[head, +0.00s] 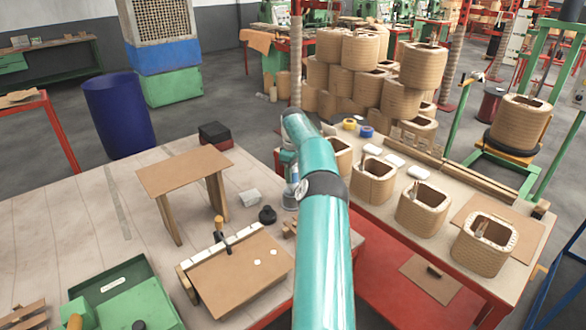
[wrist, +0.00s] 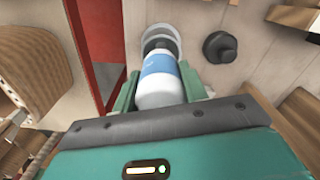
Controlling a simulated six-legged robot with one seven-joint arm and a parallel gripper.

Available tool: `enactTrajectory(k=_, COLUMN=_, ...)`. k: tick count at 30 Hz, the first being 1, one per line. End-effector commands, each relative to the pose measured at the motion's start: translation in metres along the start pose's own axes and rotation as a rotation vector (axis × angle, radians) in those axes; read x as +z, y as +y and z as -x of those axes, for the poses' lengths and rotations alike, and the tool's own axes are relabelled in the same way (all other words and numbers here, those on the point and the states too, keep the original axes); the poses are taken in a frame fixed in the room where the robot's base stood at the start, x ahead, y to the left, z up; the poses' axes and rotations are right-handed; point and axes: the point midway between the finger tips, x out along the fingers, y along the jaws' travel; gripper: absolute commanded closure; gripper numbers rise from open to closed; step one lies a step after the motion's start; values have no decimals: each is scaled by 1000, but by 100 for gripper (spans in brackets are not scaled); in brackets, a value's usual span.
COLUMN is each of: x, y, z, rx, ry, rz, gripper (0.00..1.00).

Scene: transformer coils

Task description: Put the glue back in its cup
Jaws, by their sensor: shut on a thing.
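The glue (wrist: 158,92) is a white bottle with a blue label, in the middle of the wrist view. My gripper (wrist: 161,78) is shut on it, with one green finger on each side. A round, pale grey cup (wrist: 161,31) shows just beyond the far end of the bottle. The bottle overlaps the cup's near rim in that view; I cannot tell whether its end is inside the cup or above it. In the head view my gripper (head: 290,160) is at the table's right edge, largely hidden by my arm. A grey cup-like shape (head: 291,197) shows below it.
A dark round knob-like object (head: 267,215) stands close to the left of the cup. A small wooden stand (head: 187,172) and a brown board (head: 240,275) are further left on the table. A red-edged bench with several wound coils (head: 422,206) is to the right.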

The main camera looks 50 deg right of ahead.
Motion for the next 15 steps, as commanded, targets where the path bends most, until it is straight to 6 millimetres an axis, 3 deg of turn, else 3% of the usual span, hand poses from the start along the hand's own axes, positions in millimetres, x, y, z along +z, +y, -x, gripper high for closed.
enactTrajectory(k=15, x=-1, y=-1, z=-32, rx=-1, ry=1, rz=2, gripper=83)
